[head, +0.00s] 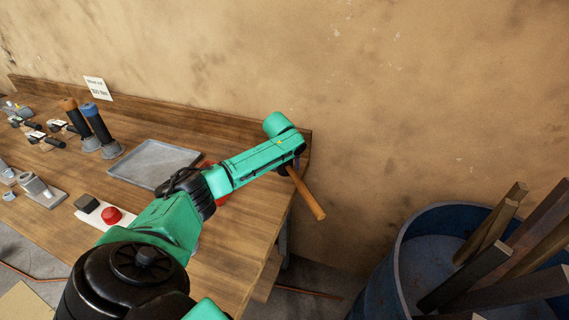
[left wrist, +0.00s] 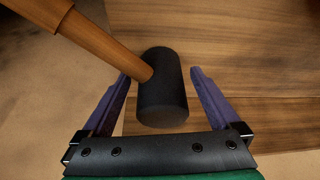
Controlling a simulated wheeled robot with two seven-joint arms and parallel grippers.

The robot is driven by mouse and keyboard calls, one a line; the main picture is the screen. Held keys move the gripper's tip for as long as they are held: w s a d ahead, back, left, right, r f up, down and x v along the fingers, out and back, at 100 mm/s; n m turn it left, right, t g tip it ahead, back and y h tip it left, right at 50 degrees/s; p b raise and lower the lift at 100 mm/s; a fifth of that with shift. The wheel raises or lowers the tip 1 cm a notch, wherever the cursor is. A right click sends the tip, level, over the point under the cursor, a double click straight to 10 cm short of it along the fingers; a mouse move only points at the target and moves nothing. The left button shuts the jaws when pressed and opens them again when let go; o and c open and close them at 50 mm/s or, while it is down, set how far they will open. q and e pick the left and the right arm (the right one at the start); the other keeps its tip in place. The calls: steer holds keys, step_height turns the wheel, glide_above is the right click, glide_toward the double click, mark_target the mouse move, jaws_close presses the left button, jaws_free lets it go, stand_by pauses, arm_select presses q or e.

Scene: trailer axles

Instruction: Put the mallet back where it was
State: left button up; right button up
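The mallet has a black cylindrical head (left wrist: 162,90) and a wooden handle (head: 306,194). In the head view the handle sticks out past the right end of the workbench; the head is hidden by my left gripper (head: 290,150). In the left wrist view the handle (left wrist: 95,40) runs to the upper left. The two fingers of my left gripper (left wrist: 161,75) stand on either side of the mallet head, with a visible gap at each side. I cannot tell whether the head touches the bench. My right gripper is not in view.
The wooden workbench (head: 235,122) runs along the wall. On it are a grey tray (head: 155,160), a red button (head: 111,215), a blue-topped cylinder (head: 92,115) and an orange-topped one (head: 72,110). A blue barrel (head: 400,250) with wood offcuts stands at the right.

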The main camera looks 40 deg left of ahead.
arm_select(q)
steer(key=shift+r, duration=0.1)
steer(key=b+v, duration=0.1)
steer(key=v, duration=1)
steer(key=shift+s+r, duration=0.15)
steer(key=shift+r, duration=0.2)
steer(key=shift+d, duration=0.1)
steer(key=shift+f, duration=0.1)
